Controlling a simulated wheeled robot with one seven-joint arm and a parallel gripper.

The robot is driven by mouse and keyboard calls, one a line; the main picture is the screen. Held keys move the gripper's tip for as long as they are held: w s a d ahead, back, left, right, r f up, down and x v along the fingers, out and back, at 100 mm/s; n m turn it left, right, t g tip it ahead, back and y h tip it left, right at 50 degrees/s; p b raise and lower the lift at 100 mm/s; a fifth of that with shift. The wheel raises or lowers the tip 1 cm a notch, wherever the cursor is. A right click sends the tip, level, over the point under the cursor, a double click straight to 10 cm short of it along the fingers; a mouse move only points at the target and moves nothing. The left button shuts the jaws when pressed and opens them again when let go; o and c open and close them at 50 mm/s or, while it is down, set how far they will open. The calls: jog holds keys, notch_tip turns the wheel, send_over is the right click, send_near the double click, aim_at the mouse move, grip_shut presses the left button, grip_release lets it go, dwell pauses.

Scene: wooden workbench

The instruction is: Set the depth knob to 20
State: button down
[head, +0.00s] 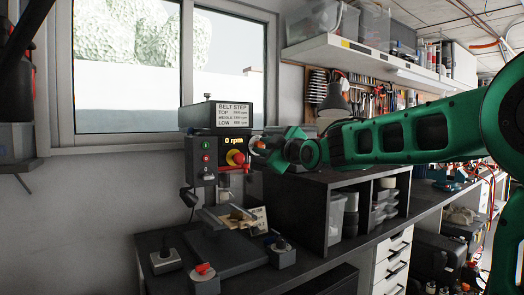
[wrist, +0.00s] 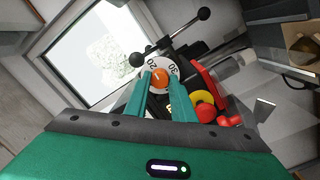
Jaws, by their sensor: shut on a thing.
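The drill press (head: 217,115) stands in front of the window, its display reading 0 rpm. The depth knob (wrist: 159,77) is orange and sits in front of a white dial (wrist: 145,72) with black numbers. A 20 is legible at the dial's upper left, with another number at the right. The knob's pointer mark cannot be made out. My gripper (wrist: 162,88) is shut on the knob, a teal finger on each side. In the head view my gripper (head: 262,144) reaches the machine's right side, where the fingers partly hide the knob and the dial is not visible.
A red stop button (head: 236,158) with a yellow collar sits close beside my gripper; it also shows in the wrist view (wrist: 205,112). A lever with black ball ends (wrist: 204,14) passes just behind the dial. A dark shelf unit (head: 310,190) stands below my arm.

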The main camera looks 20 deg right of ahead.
jog(key=shift+f+n, duration=0.3)
jog(key=shift+f, duration=0.05)
jog(key=c, duration=1.5)
grip_release()
jog(key=shift+w, duration=0.1)
jog(key=shift+r, duration=0.15)
jog(key=v, duration=1)
jog(key=shift+s, duration=0.35)
